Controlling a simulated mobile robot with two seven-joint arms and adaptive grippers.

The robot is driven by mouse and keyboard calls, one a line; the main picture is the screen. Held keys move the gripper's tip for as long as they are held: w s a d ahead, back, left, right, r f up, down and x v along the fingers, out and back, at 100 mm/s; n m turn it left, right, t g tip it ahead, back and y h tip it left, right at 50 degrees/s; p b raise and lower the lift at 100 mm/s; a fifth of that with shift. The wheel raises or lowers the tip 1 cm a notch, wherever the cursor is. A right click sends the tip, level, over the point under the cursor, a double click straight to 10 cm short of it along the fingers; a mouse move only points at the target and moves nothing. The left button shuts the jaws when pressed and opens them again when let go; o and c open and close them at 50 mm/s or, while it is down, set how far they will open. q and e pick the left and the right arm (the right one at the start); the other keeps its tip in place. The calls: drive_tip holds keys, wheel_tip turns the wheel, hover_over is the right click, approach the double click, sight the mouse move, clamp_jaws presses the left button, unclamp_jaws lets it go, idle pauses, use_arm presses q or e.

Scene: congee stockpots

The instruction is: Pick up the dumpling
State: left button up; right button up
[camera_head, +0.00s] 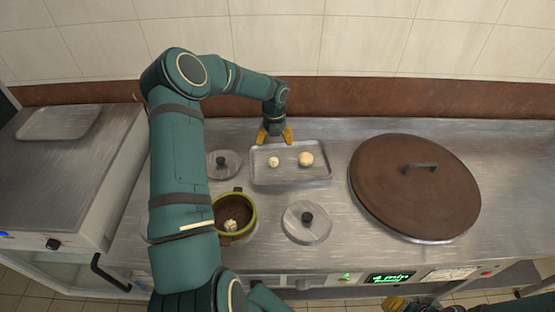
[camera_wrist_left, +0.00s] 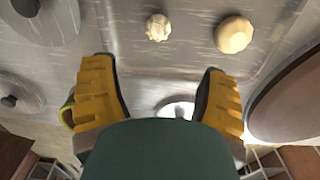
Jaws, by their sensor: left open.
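A small, white, pleated dumpling (camera_head: 272,162) sits on the left part of a shallow metal tray (camera_head: 291,180). It also shows near the top middle of the left wrist view (camera_wrist_left: 158,27). A larger, rounder tan bun (camera_head: 306,159) lies to its right on the tray, also seen in the wrist view (camera_wrist_left: 233,34). My left gripper (camera_head: 275,135) is open and empty at the tray's back edge, behind the dumpling and apart from it. Its two yellow fingers show wide apart in the wrist view (camera_wrist_left: 160,98). A yellow part of my right gripper (camera_head: 394,303) shows at the bottom edge.
A green pot (camera_head: 250,214) with a whitish piece inside stands front left of the tray, partly behind my left arm. A large brown lid (camera_head: 415,190) covers the right side. A wall rises behind the counter.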

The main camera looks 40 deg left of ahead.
sight(273, 160)
use_arm(q)
drive_tip(key=f, duration=0.6)
drive_tip(key=shift+s+f+b, duration=0.2)
drive_tip(key=shift+f+b, duration=0.05)
drive_tip(key=shift+b, duration=0.15)
drive_tip(key=f, duration=0.3)
drive_tip(key=f+b, duration=0.1)
drive_tip(key=f, duration=0.1)
drive_tip(key=shift+w+a, duration=0.1)
drive_tip(key=shift+a, duration=0.15)
drive_tip(key=c, duration=1)
